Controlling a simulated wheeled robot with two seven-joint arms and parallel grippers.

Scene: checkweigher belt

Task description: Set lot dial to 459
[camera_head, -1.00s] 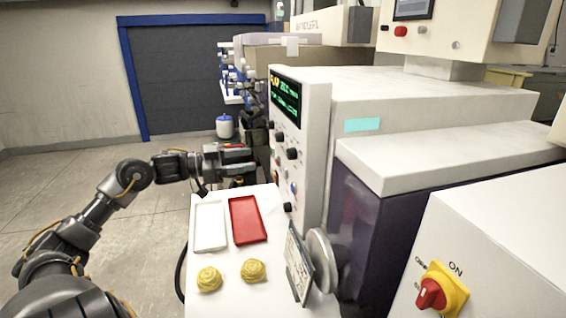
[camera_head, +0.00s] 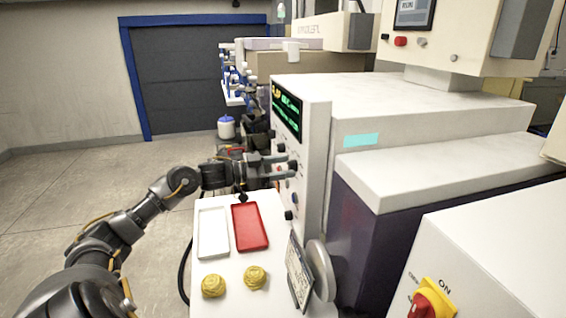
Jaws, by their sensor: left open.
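The white control panel (camera_head: 314,150) stands at the middle with a lit display (camera_head: 287,108) and a column of dark knobs on its left-facing side. A dark knob (camera_head: 281,148) shows just above my left gripper, and another knob (camera_head: 289,215) is lower down. I cannot tell which knob is the lot dial, and the display digits are too small to read. My left gripper (camera_head: 284,167) is open, its fingers pointing right at the panel face, close to the knobs. Whether a finger touches a knob is unclear. My right gripper is not in view.
Below the gripper, a white shelf (camera_head: 228,268) holds a white tray (camera_head: 201,232), a red tray (camera_head: 261,227) and two yellow coiled items (camera_head: 214,286). A tilted sign (camera_head: 299,270) and a round disc (camera_head: 321,270) stand at its right. A red rotary switch (camera_head: 424,306) is at lower right.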

